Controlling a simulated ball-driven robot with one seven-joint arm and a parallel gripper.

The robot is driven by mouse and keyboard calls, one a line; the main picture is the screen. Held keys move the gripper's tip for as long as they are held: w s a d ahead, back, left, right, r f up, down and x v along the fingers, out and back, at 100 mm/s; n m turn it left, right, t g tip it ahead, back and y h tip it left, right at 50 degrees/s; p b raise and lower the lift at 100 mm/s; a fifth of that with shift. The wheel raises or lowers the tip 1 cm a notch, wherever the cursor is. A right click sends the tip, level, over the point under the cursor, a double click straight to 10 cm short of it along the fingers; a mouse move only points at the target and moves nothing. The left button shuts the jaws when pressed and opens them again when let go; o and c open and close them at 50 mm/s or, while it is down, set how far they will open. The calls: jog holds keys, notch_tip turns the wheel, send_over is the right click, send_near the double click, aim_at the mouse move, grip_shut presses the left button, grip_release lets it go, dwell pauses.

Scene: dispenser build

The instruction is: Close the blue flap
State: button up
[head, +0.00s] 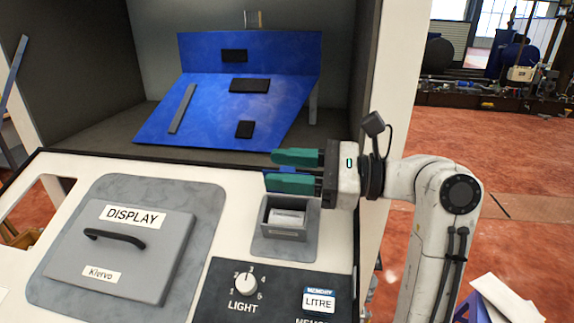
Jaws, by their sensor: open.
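The blue flap (212,108) is in the cabinet's open bay in the head view. It is a broad blue panel that slopes down toward the front, with dark pads and a grey strip on it. An upright blue panel (285,52) stands along its back edge. My gripper (272,170) is to the right of and in front of the flap, over the bay's front edge. Its green fingers point left and are apart, with a small bit of blue showing between them. They look clear of the flap, but I cannot tell the depth gap.
The front panel carries a grey DISPLAY cover (150,268) with a black handle, a small grey box (284,230) just below my gripper, and a LIGHT knob (245,283). The bay's side wall (341,70) rises near my gripper.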

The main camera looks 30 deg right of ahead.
aim_at(283, 227)
jog(key=shift+c, duration=0.2)
grip_shut()
jog(key=shift+s+n, duration=0.15)
jog(key=shift+n, duration=0.15)
dwell(0.7)
jog(key=n, duration=0.1)
jog(key=s+n, duration=0.1)
jog(key=shift+a+f+n, duration=0.3)
jog(key=shift+a+n, duration=0.1)
jog(key=n, duration=0.2)
jog(key=s+a+f+n, duration=0.1)
jog(key=shift+n, duration=0.4)
jog(key=n, duration=0.1)
jog(key=f+n+b, duration=0.1)
jog(key=n, duration=0.1)
jog(key=shift+s+a+f, duration=0.2)
jog(key=shift+s, duration=0.2)
jog(key=shift+s+a+f+n+b, duration=0.1)
jog(key=shift+f+n+b, duration=0.25)
jog(key=shift+n, duration=0.55)
jog(key=shift+s+a+f+n+b, duration=0.1)
jog(key=shift+f+n+b, duration=0.2)
jog(key=shift+n, duration=0.6)
